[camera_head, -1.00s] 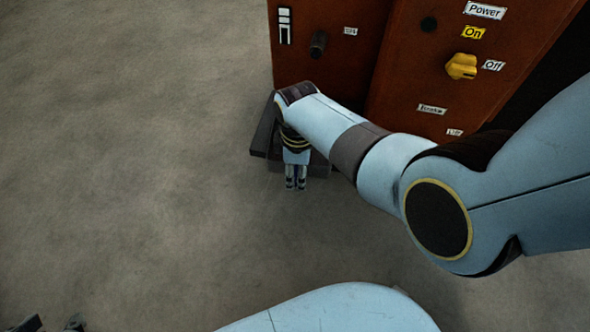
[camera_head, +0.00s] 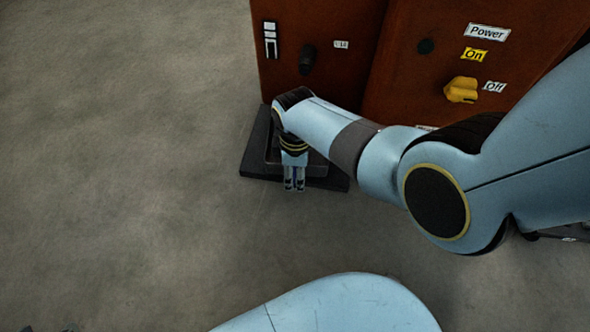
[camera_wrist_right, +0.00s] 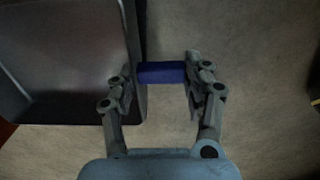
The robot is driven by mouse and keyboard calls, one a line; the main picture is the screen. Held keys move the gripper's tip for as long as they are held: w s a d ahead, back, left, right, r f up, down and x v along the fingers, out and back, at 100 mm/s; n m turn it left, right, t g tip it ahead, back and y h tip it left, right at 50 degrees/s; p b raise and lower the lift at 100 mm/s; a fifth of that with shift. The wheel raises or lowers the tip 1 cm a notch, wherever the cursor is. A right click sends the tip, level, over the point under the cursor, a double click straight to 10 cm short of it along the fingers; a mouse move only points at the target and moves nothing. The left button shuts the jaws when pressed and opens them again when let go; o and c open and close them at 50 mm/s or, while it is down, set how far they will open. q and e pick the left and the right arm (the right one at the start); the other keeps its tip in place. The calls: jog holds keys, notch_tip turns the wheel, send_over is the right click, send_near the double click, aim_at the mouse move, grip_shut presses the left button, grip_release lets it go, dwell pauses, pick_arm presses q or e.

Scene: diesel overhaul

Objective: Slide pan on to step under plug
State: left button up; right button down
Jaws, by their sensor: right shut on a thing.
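My right gripper (camera_head: 294,187) is low in front of the red-brown engine housing, pointing down. In the right wrist view it (camera_wrist_right: 160,80) is shut on the blue handle (camera_wrist_right: 161,72) of the pan. The dark grey pan (camera_wrist_right: 75,55) has raised walls and lies left of the fingers there. In the head view the pan (camera_head: 271,154) is mostly hidden by my right wrist and appears over the dark step (camera_head: 257,165) at the housing's foot. A dark round plug (camera_head: 306,59) sticks out of the housing above. Only dark tips, possibly my left gripper (camera_head: 70,328), show at bottom left.
The red-brown housing (camera_head: 340,20) stands behind the step, with a yellow power knob (camera_head: 461,90) and labels at right. Bare floor (camera_head: 130,170) is open at left and in front. My right arm covers the step's right side.

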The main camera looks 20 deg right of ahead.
jog(key=shift+f, duration=0.2)
jog(key=shift+f+b, duration=0.4)
jog(key=shift+b, duration=0.05)
jog(key=shift+c, duration=2.4)
grip_release()
